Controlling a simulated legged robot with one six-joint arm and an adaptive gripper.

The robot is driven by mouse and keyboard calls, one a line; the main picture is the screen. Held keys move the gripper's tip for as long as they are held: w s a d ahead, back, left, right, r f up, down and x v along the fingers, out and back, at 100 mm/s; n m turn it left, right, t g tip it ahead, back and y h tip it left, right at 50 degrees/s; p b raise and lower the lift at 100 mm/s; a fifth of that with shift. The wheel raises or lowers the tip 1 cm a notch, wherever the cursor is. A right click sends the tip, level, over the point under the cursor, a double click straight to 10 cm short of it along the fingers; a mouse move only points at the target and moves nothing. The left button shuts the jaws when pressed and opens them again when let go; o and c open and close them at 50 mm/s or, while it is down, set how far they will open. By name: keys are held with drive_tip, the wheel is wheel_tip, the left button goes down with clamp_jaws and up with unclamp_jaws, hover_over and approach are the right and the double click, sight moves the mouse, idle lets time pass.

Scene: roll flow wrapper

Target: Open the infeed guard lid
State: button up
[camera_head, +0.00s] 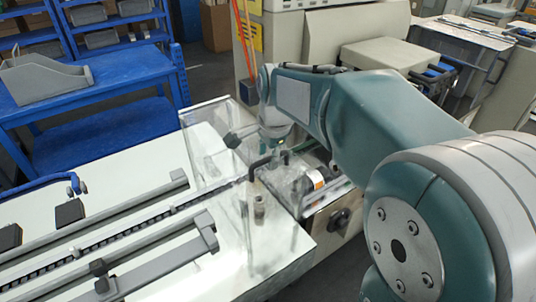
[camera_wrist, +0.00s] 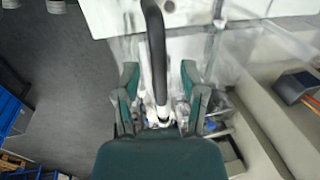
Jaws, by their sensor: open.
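The infeed guard lid is a clear, see-through panel (camera_head: 212,138) standing over the infeed end of the white machine bed, with further clear panels (camera_head: 272,225) in front of it. A black bent handle (camera_head: 262,163) shows at the guard, and the same black bar (camera_wrist: 154,40) runs down the middle of the wrist view. My gripper (camera_wrist: 159,72) is open, with one green finger on each side of the bar and visible gaps between. In the head view my gripper (camera_head: 283,157) is small and partly confused with the clear panels. Which panel carries the handle is hard to tell.
Long rails (camera_head: 105,222) and a guide bar (camera_head: 165,270) run along the bed on the left. A beige machine cabinet (camera_head: 330,45) stands behind my arm. A blue bench (camera_head: 95,75) is at back left. Grey floor (camera_wrist: 75,90) is clear left in the wrist view.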

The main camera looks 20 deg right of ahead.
clamp_jaws()
